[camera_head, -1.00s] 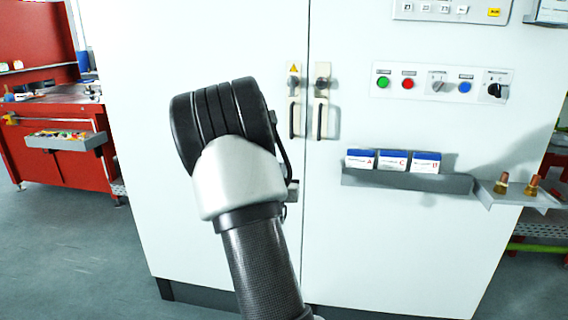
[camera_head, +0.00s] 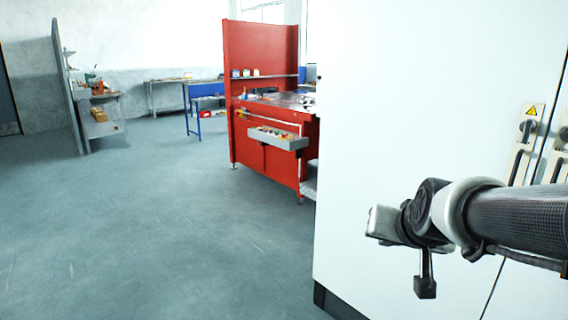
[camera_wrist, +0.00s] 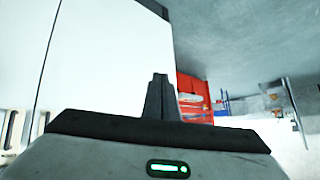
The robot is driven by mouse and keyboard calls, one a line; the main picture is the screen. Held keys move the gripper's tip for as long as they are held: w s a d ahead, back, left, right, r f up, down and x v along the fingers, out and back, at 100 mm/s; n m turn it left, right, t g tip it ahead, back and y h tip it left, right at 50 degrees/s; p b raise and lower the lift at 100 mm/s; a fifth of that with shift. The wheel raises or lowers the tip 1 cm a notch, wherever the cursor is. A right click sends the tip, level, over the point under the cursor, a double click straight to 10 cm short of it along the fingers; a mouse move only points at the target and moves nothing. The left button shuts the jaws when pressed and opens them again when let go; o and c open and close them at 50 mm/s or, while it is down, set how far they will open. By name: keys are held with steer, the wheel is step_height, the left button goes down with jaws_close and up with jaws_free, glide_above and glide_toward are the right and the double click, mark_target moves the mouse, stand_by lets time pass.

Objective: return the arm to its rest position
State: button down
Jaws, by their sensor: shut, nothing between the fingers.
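My gripper (camera_wrist: 160,82) shows in the wrist view, its two dark fingers together with nothing between them. A green light glows on its body below. In the head view my arm (camera_head: 520,218) reaches in from the right edge, in front of the white cabinet (camera_head: 400,110). Its far end, with a pale block and a small dark part hanging down, lies at the lower right. I cannot make out the fingers clearly there. The arm appears apart from the cabinet front, though the gap is hard to judge.
A red workbench (camera_head: 265,165) with a grey tray (camera_head: 278,138) of small parts stands beyond the cabinet's left edge. The grey floor (camera_head: 150,230) at left is wide and clear.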

steer(key=s+a+n+g+p, duration=0.1)
steer(key=s+a+n+g, duration=0.15)
steer(key=s, duration=0.65)
steer(key=s+a+n+g+p, duration=0.15)
steer(key=s+a, duration=0.25)
steer(key=s, duration=0.5)
step_height(320, 180, up, 21)
steer(key=p, duration=2)
steer(key=shift+a+r+m+y, duration=0.15)
steer(key=shift+m+y, duration=0.15)
steer(key=shift+y, duration=0.1)
